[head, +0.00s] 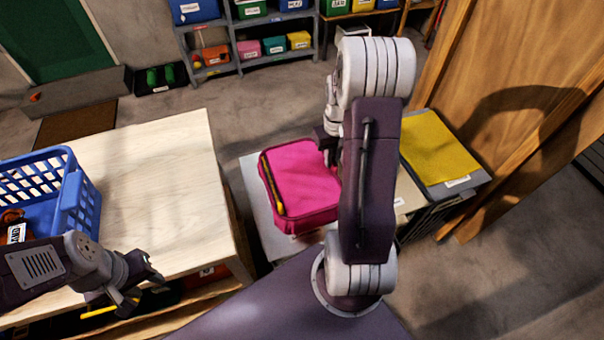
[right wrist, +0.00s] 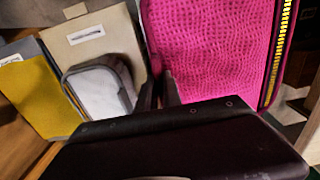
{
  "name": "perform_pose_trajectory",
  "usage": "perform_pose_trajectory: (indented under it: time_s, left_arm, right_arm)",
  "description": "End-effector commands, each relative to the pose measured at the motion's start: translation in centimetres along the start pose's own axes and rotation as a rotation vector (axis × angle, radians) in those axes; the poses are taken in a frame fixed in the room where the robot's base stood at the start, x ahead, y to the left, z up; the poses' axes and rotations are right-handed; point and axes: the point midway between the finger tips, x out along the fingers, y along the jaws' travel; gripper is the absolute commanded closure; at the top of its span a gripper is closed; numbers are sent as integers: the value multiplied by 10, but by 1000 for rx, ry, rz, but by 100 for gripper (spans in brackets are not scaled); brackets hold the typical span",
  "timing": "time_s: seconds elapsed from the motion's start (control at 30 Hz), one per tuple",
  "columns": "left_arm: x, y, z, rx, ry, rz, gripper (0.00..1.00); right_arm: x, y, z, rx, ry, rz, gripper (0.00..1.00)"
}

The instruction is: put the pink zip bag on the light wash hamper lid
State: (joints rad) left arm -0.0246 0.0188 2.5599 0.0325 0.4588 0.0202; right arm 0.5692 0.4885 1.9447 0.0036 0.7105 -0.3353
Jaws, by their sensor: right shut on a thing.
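The pink zip bag (head: 305,185), with a yellow-and-black zip along its left edge, is over a white hamper lid (head: 254,190). I cannot tell whether it rests on the lid or hangs just above. In the right wrist view the bag (right wrist: 210,50) fills the upper right, at the fingers (right wrist: 160,95). A beige lid (head: 408,190) and a yellow lid (head: 437,147) lie to the right. Their labels are unreadable. My left gripper (head: 138,285) looks open and empty.
A pale wooden table (head: 160,185) with a blue basket (head: 80,205) stands left of the hampers. A wooden panel (head: 510,90) rises on the right. Shelves with coloured bins (head: 248,50) stand at the back.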

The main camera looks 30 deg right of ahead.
Motion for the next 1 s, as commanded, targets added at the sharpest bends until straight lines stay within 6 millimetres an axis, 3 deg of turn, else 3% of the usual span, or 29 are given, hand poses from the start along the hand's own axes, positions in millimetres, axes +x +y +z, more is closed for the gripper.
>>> perform_pose_trajectory:
  time_s: [0.2, 0.4, 0.6, 0.83, 1.0]
  left_arm:
    - [0, 0, 0, 0, 0, 0, 60]
    - [0, 0, 0, 0, 0, 0, 60]
    - [0, 0, 0, 0, 0, 0, 60]
    - [2, 0, 0, 0, 0, 0, 60]
    - [2, 0, 0, 0, 0, 0, 60]
  right_arm:
    - [33, -9, -54, -2, -1, 0, 100]
    - [51, -13, -84, 0, 1, 0, 100]
    - [55, -14, -88, 0, 1, 0, 100]
    - [90, -14, -86, 0, -3, -1, 100]
    - [93, -14, -87, 0, 1, 0, 100]
